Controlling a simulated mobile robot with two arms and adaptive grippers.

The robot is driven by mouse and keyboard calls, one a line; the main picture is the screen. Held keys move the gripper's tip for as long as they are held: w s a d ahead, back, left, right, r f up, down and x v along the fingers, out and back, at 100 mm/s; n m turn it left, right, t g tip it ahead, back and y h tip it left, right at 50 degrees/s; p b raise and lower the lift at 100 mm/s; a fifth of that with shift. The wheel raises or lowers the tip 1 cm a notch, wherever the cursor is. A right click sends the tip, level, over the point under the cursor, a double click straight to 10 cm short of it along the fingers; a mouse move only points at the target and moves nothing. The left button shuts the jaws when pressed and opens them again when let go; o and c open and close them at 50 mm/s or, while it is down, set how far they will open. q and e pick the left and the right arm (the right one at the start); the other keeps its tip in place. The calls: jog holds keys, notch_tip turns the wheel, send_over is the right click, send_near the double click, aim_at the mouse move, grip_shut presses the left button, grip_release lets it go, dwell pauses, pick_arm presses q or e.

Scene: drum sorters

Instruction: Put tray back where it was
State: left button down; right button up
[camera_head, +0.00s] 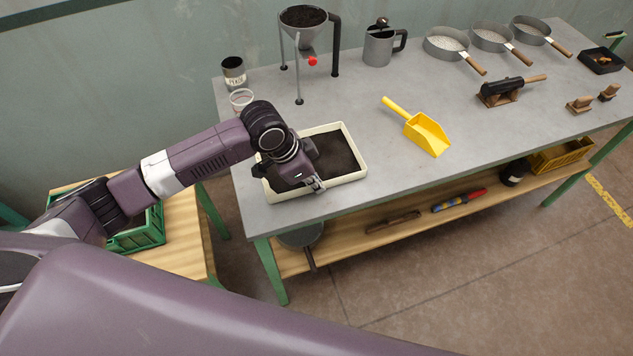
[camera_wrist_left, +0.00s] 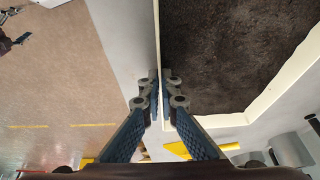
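The tray (camera_head: 345,179) is shallow, cream-white and filled with dark soil. It is at the front left of the grey table (camera_head: 415,185), near the front edge, and looks to rest on the tabletop. My left gripper (camera_head: 317,184) is at its front wall. In the left wrist view, the fingers (camera_wrist_left: 161,92) stand on either side of the thin tray wall (camera_wrist_left: 157,35), closed up against it. One finger is inside over the soil, the other outside. The gripper and forearm hide part of the tray's left side. My right gripper is not in view.
A yellow scoop (camera_head: 427,134) lies right of the tray. A dark cup (camera_head: 234,73), a clear cup (camera_head: 241,99) and a funnel stand (camera_head: 304,35) are behind it. Several pans and a metal jug (camera_head: 379,48) stand at the back. A green crate (camera_head: 140,237) is at the left.

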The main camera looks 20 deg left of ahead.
pick_arm(q)
jog(key=shift+f, duration=0.15)
jog(key=c, duration=2.6)
grip_release()
jog(key=shift+f, duration=0.1)
jog(key=o, duration=0.4)
jog(key=shift+o, duration=0.2)
jog(key=v, duration=1.2)
jog(key=shift+b, duration=0.3)
jog(key=shift+d, duration=0.1)
